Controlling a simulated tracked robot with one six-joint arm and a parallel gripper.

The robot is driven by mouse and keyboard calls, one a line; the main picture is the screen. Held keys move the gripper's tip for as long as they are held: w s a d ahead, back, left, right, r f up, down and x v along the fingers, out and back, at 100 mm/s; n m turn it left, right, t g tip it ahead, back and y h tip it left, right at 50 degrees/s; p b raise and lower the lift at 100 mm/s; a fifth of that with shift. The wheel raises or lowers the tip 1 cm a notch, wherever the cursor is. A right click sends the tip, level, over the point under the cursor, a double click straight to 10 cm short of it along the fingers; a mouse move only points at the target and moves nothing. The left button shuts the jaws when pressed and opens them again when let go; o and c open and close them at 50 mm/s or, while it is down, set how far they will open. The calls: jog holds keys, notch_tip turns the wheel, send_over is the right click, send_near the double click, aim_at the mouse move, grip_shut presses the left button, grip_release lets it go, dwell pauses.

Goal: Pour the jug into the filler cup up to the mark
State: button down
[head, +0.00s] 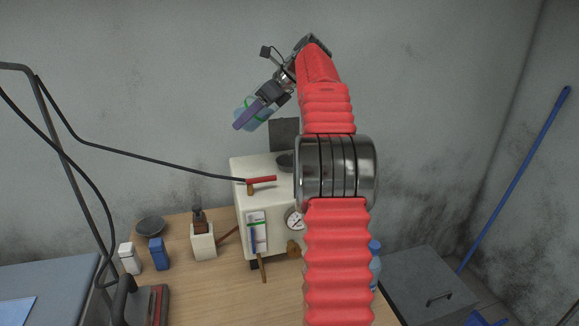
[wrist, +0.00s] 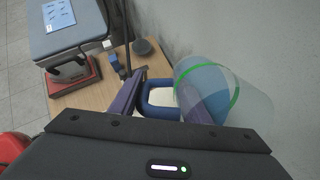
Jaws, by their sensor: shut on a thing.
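The jug (head: 264,113) is clear with a green band and blue inside. It is held high above the cream cabinet, in front of the wall, and looks tilted. My gripper (head: 249,114) is shut on it, with purple fingers. In the wrist view the jug (wrist: 243,92) lies right of centre, with its blue handle (wrist: 156,85) at the fingers. A dark grey cup (head: 285,161) on the cabinet top, partly behind my arm, may be the filler cup. Its mark and level cannot be made out.
The cream cabinet (head: 244,172) carries a red-handled valve (head: 261,180) and a gauge (head: 294,219). Left on the wooden table (head: 190,285) are a grey bowl (head: 150,227), a brown bottle in a white holder (head: 203,245), and small white and blue containers. Black hoses cross the left.

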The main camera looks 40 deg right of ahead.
jog(key=shift+t+y+p, duration=0.4)
jog(key=shift+t+p, duration=0.3)
dwell(1.9)
jog(key=shift+r+t+y+p, duration=0.2)
jog(key=shift+t+y+p, duration=0.4)
jog(key=shift+t+p, duration=0.3)
dwell(2.6)
jog(key=shift+w+a+f+g+h, duration=0.2)
jog(key=shift+g+h, duration=0.3)
jog(key=shift+g, duration=0.2)
jog(key=shift+s+d+g+h, duration=0.25)
jog(key=shift+g+h, duration=0.15)
jog(key=shift+g, duration=0.4)
jog(key=shift+w+a, duration=0.1)
jog(key=shift+a, duration=0.05)
